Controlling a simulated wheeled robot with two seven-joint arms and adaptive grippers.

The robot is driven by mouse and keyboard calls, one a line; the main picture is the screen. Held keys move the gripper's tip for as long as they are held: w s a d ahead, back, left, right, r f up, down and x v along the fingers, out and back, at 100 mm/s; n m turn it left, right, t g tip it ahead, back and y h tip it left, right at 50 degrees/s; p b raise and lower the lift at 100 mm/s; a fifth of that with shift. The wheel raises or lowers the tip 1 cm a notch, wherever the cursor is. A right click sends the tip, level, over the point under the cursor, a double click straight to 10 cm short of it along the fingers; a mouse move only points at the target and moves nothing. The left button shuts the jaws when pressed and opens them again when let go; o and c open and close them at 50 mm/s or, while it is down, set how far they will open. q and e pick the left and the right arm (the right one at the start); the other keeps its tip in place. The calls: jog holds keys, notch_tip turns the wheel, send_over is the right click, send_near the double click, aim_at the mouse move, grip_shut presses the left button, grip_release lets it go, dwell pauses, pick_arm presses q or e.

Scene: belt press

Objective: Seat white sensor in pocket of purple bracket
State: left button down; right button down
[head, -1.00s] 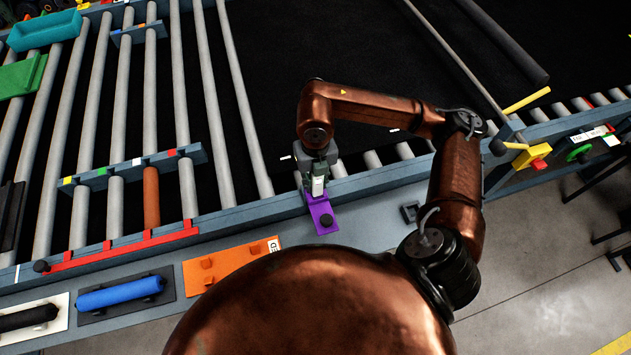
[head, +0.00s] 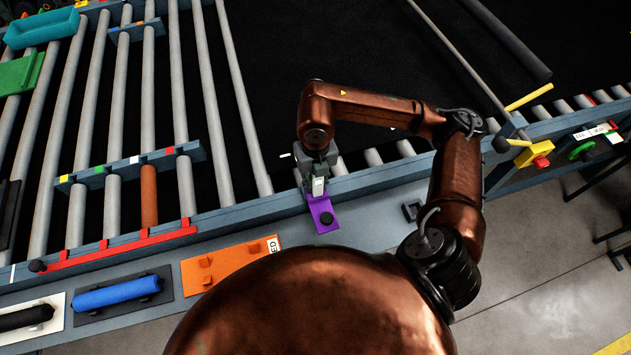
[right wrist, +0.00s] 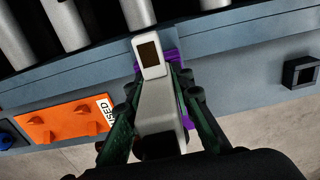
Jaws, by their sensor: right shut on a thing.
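The white sensor (right wrist: 147,45) with a dark brown window shows at the fingertips of my right gripper (right wrist: 155,85) in the right wrist view. My right gripper (head: 314,182) is shut on the white sensor (head: 318,186), which sits over the upper part of the purple bracket (head: 323,210) in the head view. The bracket is fixed at the belt frame's edge and has a black knob on its lower part. In the right wrist view the bracket (right wrist: 172,57) is mostly hidden behind sensor and fingers, so I cannot tell whether the sensor is in the pocket. My left gripper is not seen.
An orange plate (head: 229,264) with small blocks lies left of the bracket on the frame ledge. A blue roller (head: 117,291) lies farther left. A black square bracket (head: 412,212) is to the right. Bare ledge lies between.

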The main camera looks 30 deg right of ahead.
jog(key=c, duration=1.6)
grip_release()
notch_tip(320, 180, up, 12)
